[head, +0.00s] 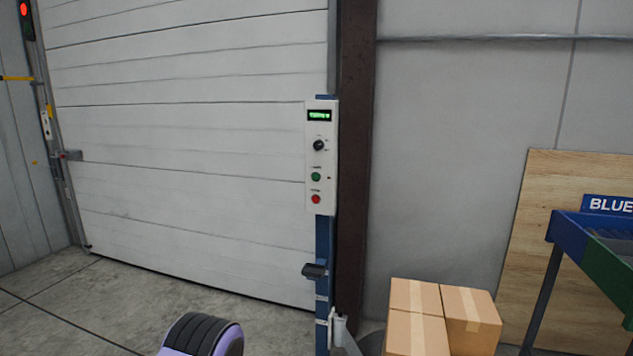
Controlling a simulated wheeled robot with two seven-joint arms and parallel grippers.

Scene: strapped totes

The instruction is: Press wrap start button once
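A pale grey control panel (321,155) is mounted on a blue post (323,240) near the middle of the head view. It has a small display with green text (319,115), a dark rotary knob (318,145), a green button (316,176) and a red button (316,199) below it. The labels by the buttons are too small to read. A purple and black rounded part, which may be mine, shows at the bottom edge. Neither gripper is in the view, and nothing touches the panel.
Cardboard boxes (416,332) are stacked to the right of the post. A blue and green stand (570,240) with a "BLUE" sign (606,204) is at the right edge, before a wooden board (529,215). A large white door (190,150) is behind. Concrete floor (110,308) lies open at left.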

